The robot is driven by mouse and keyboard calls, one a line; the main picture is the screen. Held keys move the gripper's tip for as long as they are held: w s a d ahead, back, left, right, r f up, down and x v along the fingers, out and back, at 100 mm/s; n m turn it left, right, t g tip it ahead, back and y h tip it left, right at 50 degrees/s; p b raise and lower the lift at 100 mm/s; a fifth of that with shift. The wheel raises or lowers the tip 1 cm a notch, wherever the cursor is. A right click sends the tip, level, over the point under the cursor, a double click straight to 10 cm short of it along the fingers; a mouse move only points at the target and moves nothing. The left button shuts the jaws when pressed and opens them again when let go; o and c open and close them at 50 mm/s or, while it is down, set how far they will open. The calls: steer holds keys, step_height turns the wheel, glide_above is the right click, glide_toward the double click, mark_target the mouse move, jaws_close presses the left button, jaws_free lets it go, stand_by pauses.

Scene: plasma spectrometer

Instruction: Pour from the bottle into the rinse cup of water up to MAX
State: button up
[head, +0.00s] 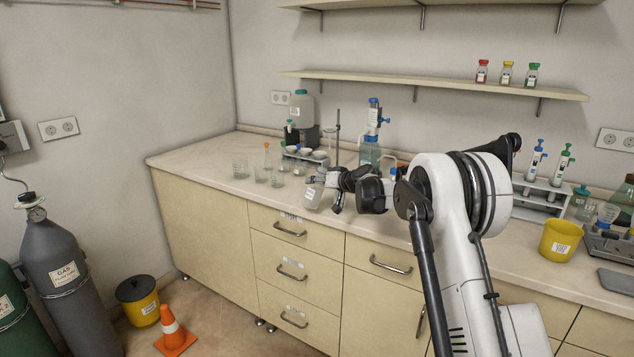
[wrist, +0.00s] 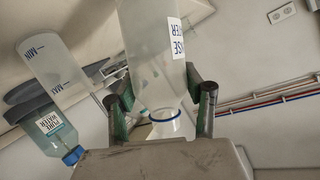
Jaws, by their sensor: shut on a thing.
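My gripper (head: 330,180) is shut on the bottle (head: 313,195), a translucent white vessel. In the wrist view the bottle (wrist: 150,45) shows between my fingertips, with a partly hidden label ending in "SE" and "TER". Its blue-ringed neck lies near the fingers. The bottle is somewhat tilted in the head view, low over the counter; I cannot tell if it touches. A translucent container marked MIN and MAX, which appears to be the rinse cup (wrist: 52,68), stands beside it in the wrist view. I cannot pick out this cup in the head view. No flowing liquid is visible.
Several small glass beakers (head: 240,168) stand left of my gripper. A carboy (head: 302,108) on a dark stand is behind; its "PURE WATER" label (wrist: 53,128) shows in the wrist view. A blue-topped dispenser bottle (head: 370,151) stands behind my arm. The counter's left end is clear.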

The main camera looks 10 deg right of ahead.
steer(key=shift+w+d+m+y, duration=0.1)
steer(key=shift+d+m+y, duration=0.15)
steer(key=shift+m+y, duration=0.35)
steer(key=shift+d+f+m+b, duration=0.15)
steer(key=shift+m+b, duration=0.2)
steer(key=shift+m, duration=0.25)
steer(key=m+y+b, duration=0.1)
steer(key=d+m+y+b, duration=0.1)
steer(key=m, duration=0.1)
steer(key=shift+w+d, duration=0.15)
steer(key=shift+w, duration=0.2)
steer(key=shift+w+d+r+m+t+y+b, duration=0.15)
steer(key=shift+m+t+y+b, duration=0.1)
steer(key=shift+m, duration=0.25)
steer(key=shift+s+d+r+m+t+y+b, duration=0.15)
steer(key=shift+m+y+b, duration=0.1)
steer(key=shift+m, duration=0.25)
steer(key=shift+w+f, duration=0.1)
steer(key=shift+r+m+b, duration=0.2)
steer(key=shift+m+b, duration=0.2)
steer(key=shift+b, duration=0.05)
steer(key=shift+r+m+y, duration=0.2)
steer(key=shift+m+y, duration=0.1)
